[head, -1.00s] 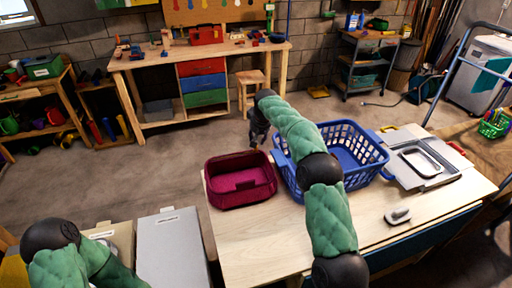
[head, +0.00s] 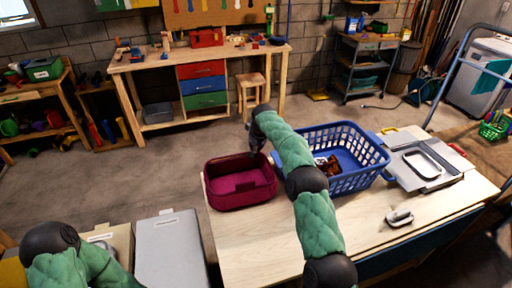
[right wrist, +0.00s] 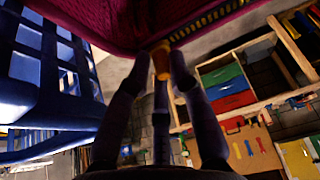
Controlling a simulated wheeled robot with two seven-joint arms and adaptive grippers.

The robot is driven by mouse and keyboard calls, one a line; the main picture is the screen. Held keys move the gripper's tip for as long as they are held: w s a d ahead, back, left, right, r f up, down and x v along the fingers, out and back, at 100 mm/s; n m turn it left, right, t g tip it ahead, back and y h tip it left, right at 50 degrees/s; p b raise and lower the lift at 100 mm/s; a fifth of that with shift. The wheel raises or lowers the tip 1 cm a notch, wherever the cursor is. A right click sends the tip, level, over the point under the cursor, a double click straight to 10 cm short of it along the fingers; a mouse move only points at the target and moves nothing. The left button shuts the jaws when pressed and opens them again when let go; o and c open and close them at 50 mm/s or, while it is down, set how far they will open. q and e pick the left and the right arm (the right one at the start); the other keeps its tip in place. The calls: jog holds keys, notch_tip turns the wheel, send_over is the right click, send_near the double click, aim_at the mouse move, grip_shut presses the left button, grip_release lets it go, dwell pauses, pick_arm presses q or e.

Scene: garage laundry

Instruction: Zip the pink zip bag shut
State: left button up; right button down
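The pink zip bag (head: 240,187) stands on the wooden table with its top open and its inside showing. In the right wrist view its pink side (right wrist: 85,20) fills the top, with a row of yellow zipper teeth (right wrist: 207,22). An orange zip pull (right wrist: 161,60) hangs at the bag's edge. My right gripper (right wrist: 158,66) has its fingers apart on either side of the pull; firm contact does not show. In the head view my right gripper (head: 255,143) is at the bag's far right corner, partly hidden by its arm. My left gripper is out of view.
A blue laundry basket (head: 372,158) with a brown item inside stands close right of the bag. A grey case (head: 428,163) and a small iron-like object (head: 399,217) lie farther right. The front of the table (head: 250,238) is clear. A grey box (head: 170,250) is at lower left.

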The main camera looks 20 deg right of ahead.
jog(key=shift+a, duration=0.1)
jog(key=a+p, duration=0.2)
jog(key=a, duration=0.5)
jog(key=a+p, duration=0.2)
jog(key=a, duration=0.5)
jog(key=shift+s+a+r+p, duration=0.15)
jog(key=shift+a+p, duration=0.1)
jog(key=shift+p, duration=0.15)
jog(key=shift+d+f+b, duration=0.2)
jog(key=shift+d+b, duration=0.1)
jog(key=shift+d, duration=0.1)
jog(key=c, duration=1.2)
grip_release()
jog(key=shift+c, duration=0.2)
jog(key=shift+r, duration=0.15)
jog(key=v, duration=1.1)
jog(key=shift+s+r, duration=0.15)
jog(key=shift+r, duration=0.2)
